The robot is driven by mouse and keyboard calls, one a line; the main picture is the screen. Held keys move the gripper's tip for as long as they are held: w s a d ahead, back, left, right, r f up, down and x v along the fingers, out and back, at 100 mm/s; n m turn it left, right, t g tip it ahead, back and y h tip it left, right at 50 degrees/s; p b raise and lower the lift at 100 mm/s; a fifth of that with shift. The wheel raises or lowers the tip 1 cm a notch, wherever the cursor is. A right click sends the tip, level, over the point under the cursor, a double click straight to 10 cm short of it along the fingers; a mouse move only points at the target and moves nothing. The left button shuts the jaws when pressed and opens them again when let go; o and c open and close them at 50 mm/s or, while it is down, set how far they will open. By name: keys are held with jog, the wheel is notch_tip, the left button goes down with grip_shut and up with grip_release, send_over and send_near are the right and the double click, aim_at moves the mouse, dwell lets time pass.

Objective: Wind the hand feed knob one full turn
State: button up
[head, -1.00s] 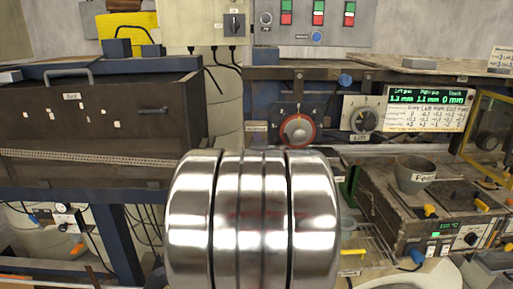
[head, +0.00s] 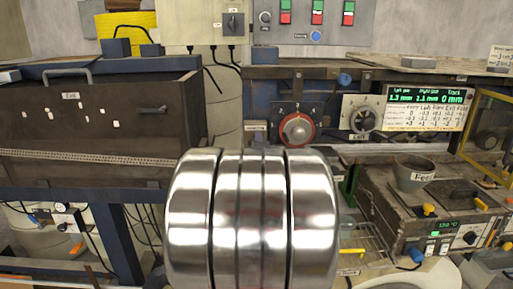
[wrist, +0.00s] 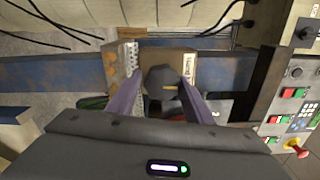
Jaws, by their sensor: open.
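A dark grey faceted knob (wrist: 162,82) with a small yellow mark shows in the middle of the wrist view, in front of a brown box (wrist: 182,58) with a white label whose text is too small to read. My gripper (wrist: 163,92) is open, with one finger on each side of the knob. A narrow gap seems to show at each side, but I cannot tell whether either finger touches it. In the head view my gripper is not visible, and I cannot pick out this knob there for sure.
In the head view, a red-ringed dial (head: 297,129) and a grey-plated dial (head: 363,119) sit beside a lit readout (head: 428,108). A dark cabinet (head: 95,128) stands at left. In the wrist view, a panel with buttons and a red stop knob (wrist: 296,147) lies to the right.

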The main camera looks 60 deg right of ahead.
jog(key=shift+a, duration=0.15)
jog(key=v, duration=1.3)
jog(key=shift+a, duration=0.2)
jog(key=shift+s, duration=0.15)
jog(key=n, duration=2)
jog(key=shift+n, duration=0.4)
jog(key=shift+x, duration=6.9)
jog(key=shift+c, duration=0.7)
